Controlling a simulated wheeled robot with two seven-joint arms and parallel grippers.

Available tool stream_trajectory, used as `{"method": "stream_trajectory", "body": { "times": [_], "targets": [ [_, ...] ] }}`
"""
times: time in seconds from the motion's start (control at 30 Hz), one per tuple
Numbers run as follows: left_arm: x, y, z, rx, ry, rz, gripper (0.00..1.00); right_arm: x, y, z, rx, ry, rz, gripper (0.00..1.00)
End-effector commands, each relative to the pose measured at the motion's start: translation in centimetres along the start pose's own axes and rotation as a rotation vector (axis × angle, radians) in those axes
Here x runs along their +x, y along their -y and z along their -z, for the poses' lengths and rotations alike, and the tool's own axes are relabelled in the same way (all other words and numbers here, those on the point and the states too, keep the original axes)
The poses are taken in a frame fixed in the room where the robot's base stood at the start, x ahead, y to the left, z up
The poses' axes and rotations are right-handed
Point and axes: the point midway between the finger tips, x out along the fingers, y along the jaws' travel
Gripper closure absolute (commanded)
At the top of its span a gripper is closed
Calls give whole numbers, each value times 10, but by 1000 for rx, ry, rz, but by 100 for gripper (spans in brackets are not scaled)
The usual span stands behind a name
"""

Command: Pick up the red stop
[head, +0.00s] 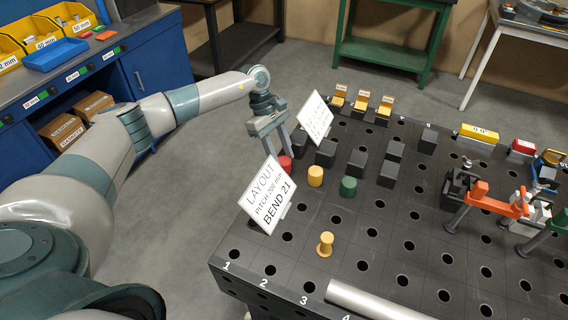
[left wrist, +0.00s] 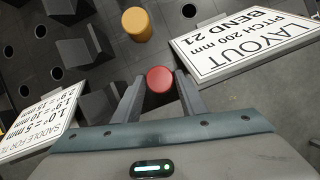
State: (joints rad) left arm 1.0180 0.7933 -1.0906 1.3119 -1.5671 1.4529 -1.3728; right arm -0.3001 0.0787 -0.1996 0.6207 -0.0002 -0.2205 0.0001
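The red stop (head: 285,165) is a short round cylinder on the dark perforated table, near its left edge and partly hidden behind the layout sign in the head view. In the left wrist view the red stop (left wrist: 160,79) lies between the fingertips of my left gripper (left wrist: 156,88). In the head view my left gripper (head: 279,153) points down at it, with its fingers apart on either side. I cannot tell whether either finger touches it. My right gripper is not in view.
A layout sign (head: 267,195) and a second sign (head: 314,117) stand close to the left gripper. A yellow stop (head: 315,176), a green stop (head: 348,187) and several black blocks (head: 357,162) stand to the right. A yellow peg (head: 325,244) stands nearer the front.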

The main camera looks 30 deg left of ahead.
Motion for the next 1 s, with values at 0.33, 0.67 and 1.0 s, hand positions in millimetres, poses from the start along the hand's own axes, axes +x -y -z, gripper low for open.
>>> {"method": "stream_trajectory", "body": {
  "times": [0.33, 0.67, 1.0],
  "targets": [
    [24, 0, 0, 1, 1, -2, 62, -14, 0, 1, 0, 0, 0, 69],
    [24, 0, 0, 0, 1, -2, 62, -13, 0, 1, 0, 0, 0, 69],
    [22, -1, -1, 1, 1, -4, 100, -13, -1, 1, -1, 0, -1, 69]
  ]
}}
